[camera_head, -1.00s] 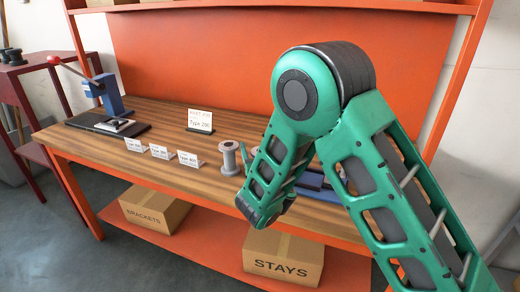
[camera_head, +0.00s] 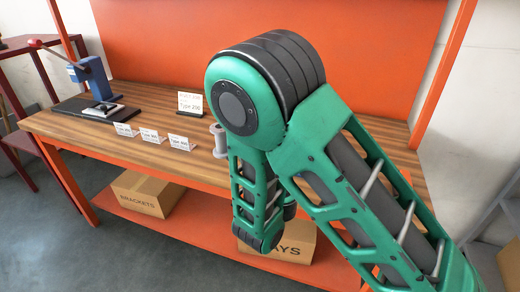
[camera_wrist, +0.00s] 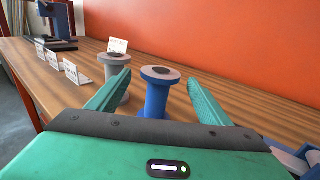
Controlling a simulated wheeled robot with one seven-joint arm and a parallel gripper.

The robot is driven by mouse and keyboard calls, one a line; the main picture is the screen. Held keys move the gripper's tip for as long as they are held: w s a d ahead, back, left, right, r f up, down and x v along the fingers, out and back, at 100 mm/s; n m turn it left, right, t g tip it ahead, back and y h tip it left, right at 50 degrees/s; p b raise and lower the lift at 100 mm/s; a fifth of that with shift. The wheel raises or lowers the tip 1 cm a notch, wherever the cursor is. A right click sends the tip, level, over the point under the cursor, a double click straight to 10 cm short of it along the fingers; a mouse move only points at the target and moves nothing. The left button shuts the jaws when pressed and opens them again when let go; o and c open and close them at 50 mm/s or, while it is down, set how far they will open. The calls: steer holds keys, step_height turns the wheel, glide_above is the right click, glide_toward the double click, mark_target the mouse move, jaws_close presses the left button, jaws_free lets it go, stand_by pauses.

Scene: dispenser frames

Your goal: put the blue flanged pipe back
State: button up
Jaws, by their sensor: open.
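I see a gap on both sides at the top. The pipe's lower end is hidden by the gripper body. In the head view my arm covers the pipe and the gripper. A grey flanged pipe (camera_wrist: 115,68) stands behind and left of the blue one; it also shows partly in the head view (camera_head: 219,140).
Several small white label cards (camera_head: 152,135) stand along the bench (camera_head: 165,100), with a larger card (camera_head: 190,103) behind. A blue press (camera_head: 98,80) with a red lever is at the left. A blue fixture (camera_wrist: 290,157) is at lower right in the wrist view. Boxes sit below.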

steer(key=shift+v, duration=1.05)
steer(key=shift+s+d, duration=0.2)
steer(key=shift+s, duration=0.5)
